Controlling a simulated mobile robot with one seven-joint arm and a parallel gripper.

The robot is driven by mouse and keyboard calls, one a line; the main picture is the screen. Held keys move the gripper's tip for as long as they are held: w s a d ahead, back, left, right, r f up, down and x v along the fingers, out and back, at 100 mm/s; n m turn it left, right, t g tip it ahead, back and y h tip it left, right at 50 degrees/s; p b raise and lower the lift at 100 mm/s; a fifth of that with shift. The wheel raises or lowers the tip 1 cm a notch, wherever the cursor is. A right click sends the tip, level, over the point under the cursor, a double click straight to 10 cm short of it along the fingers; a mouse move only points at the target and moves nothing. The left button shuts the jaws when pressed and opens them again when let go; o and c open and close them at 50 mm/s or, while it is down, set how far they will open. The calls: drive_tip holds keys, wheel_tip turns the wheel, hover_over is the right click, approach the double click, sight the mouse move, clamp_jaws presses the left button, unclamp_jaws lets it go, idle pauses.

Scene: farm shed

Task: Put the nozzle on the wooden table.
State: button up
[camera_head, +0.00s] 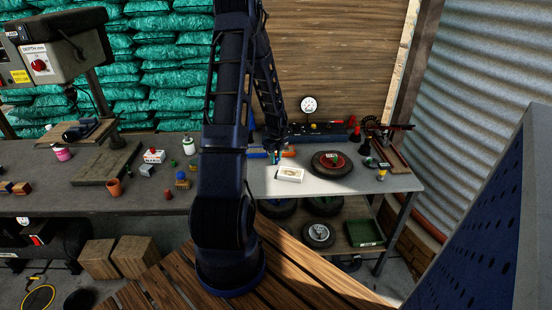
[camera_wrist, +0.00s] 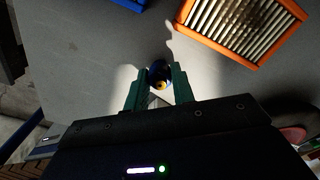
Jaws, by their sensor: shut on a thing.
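The nozzle (camera_wrist: 159,76) appears in the wrist view as a small round dark blue piece with a yellow centre, between my green fingertips. My gripper (camera_wrist: 160,68) is shut on it. In the head view my gripper (camera_head: 277,156) is over the grey workbench, left of its middle, and the nozzle is too small to make out there. I cannot tell from the wrist view whether the nozzle touches the bench top. The wooden table (camera_head: 318,276) has brown slats and lies in the foreground of the head view, partly behind my arm.
An orange-framed filter (camera_wrist: 244,22) and a blue object (camera_wrist: 130,3) lie near my gripper. A white box (camera_head: 290,175) and a dark wheel (camera_head: 331,164) are on the grey bench (camera_head: 378,184). A blue perforated panel (camera_head: 490,225) stands at the right. The visible slats are clear.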

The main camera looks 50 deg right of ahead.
drive_tip(key=shift+f, duration=0.15)
drive_tip(key=o, duration=1)
wheel_tip(320, 180, up, 12)
drive_tip(key=w+a+r+n+t, duration=0.1)
drive_tip(key=w+a+r+n, duration=0.2)
drive_tip(key=a+r+n, duration=0.5)
drive_tip(key=w+a+r+n+t, duration=0.1)
drive_tip(key=w+a+r+n, duration=0.35)
drive_tip(key=a, duration=0.55)
drive_tip(key=w+a+r+n, duration=0.2)
drive_tip(key=a+r+n, duration=0.3)
drive_tip(key=a+r, duration=0.3)
drive_tip(key=s+a+r+n+t, duration=0.1)
drive_tip(key=s+a+r+n, duration=0.1)
drive_tip(key=s+a+n, duration=0.2)
drive_tip(key=s+a+r+n, duration=0.3)
drive_tip(key=s+a+n, duration=0.2)
drive_tip(key=a+n, duration=0.4)
drive_tip(key=s+a+r+n+t, duration=0.1)
drive_tip(key=s+a+r+n, duration=0.2)
drive_tip(key=a+n, duration=0.4)
drive_tip(key=shift+s+a+t, duration=0.1)
drive_tip(key=shift+s+a, duration=0.2)
drive_tip(key=shift+a, duration=0.55)
drive_tip(key=shift+s+a+t, duration=0.1)
drive_tip(key=shift+s+a, duration=0.15)
drive_tip(key=shift+a, duration=0.6)
drive_tip(key=shift+s+a+t, duration=0.1)
drive_tip(key=shift+s+a, duration=0.2)
drive_tip(key=shift+a, duration=0.55)
